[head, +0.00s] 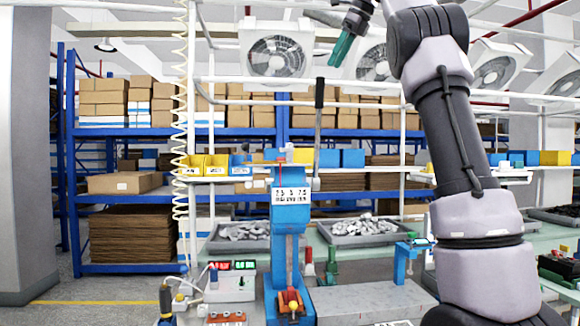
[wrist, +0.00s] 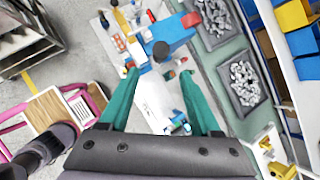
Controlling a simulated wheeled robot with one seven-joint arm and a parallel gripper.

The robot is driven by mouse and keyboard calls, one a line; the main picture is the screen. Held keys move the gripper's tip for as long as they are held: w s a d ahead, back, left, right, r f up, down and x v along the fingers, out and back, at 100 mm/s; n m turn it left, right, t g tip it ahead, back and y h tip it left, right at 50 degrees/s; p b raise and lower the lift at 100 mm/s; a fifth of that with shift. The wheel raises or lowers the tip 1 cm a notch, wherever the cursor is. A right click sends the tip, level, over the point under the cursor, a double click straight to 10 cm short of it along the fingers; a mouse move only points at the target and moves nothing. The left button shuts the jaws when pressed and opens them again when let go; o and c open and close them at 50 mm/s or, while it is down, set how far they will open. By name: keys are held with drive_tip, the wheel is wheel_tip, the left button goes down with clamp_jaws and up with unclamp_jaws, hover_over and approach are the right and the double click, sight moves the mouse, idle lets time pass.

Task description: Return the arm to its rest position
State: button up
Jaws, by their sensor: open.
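My gripper (head: 343,48) is raised high in the head view, its teal fingers pointing down and to the left in front of the wall fans. In the wrist view my gripper (wrist: 159,76) shows two teal fingers spread apart with nothing held between them. Below it stands the blue press (head: 290,235), with a black-handled lever (head: 319,110) upright beside its column. The press also shows in the wrist view (wrist: 165,38), apart from my fingers. No breaker can be made out clearly.
The workbench holds grey trays of metal parts (head: 362,228) and a small device with lit displays (head: 231,281). Blue shelves with cardboard boxes (head: 103,98) are behind.

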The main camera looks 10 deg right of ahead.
drive_tip(key=shift+d, duration=0.1)
drive_tip(key=s+d+f+n, duration=0.4)
drive_tip(key=s+f+n, duration=0.2)
drive_tip(key=s+f, duration=0.15)
drive_tip(key=s+a+f+n, duration=0.1)
drive_tip(key=s+f+n, duration=0.3)
drive_tip(key=f, duration=0.5)
drive_tip(key=s+a+f+n+t+h, duration=0.1)
drive_tip(key=s+a+f+n, duration=0.1)
drive_tip(key=s+f+n, duration=0.3)
drive_tip(key=s+a+f+n+t+h, duration=0.1)
drive_tip(key=s+a+f+n, duration=0.1)
drive_tip(key=s+f+n, duration=0.3)
drive_tip(key=s+f, duration=0.4)
drive_tip(key=f, duration=0.6)
drive_tip(key=shift+s+f, duration=0.25)
drive_tip(key=shift+s, duration=0.1)
